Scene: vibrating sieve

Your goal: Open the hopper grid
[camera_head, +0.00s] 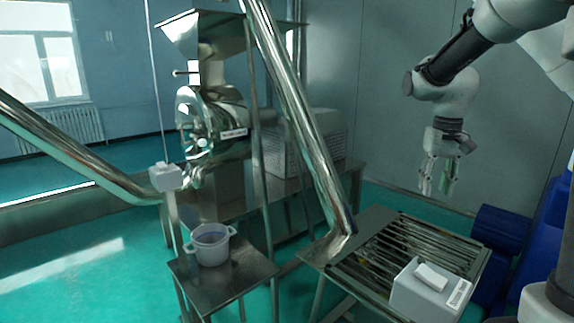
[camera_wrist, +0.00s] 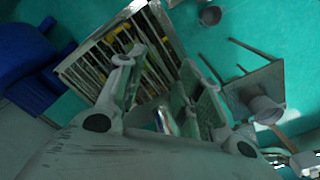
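The hopper grid (camera_head: 385,244) is a barred metal panel at the lower right of the head view, lying flat in a metal frame. In the wrist view the grid (camera_wrist: 88,72) shows at the upper left, with yellow patches between its bars; my finger covers part of it. My gripper (camera_head: 436,191) is above and behind the grid, pointing down, clear of it and empty. Its two fingers stand apart, also in the wrist view (camera_wrist: 160,72). A white box-shaped block (camera_head: 418,297) with a label and a raised top sits at the grid's front right corner.
A steel tube (camera_head: 310,130) slants down to the grid frame's left side. A small metal table (camera_head: 245,275) with a white pot (camera_head: 211,247) stands left. A mill (camera_head: 212,115) is behind. Blue objects (camera_head: 503,228) stand right of the grid. The space above the grid is clear.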

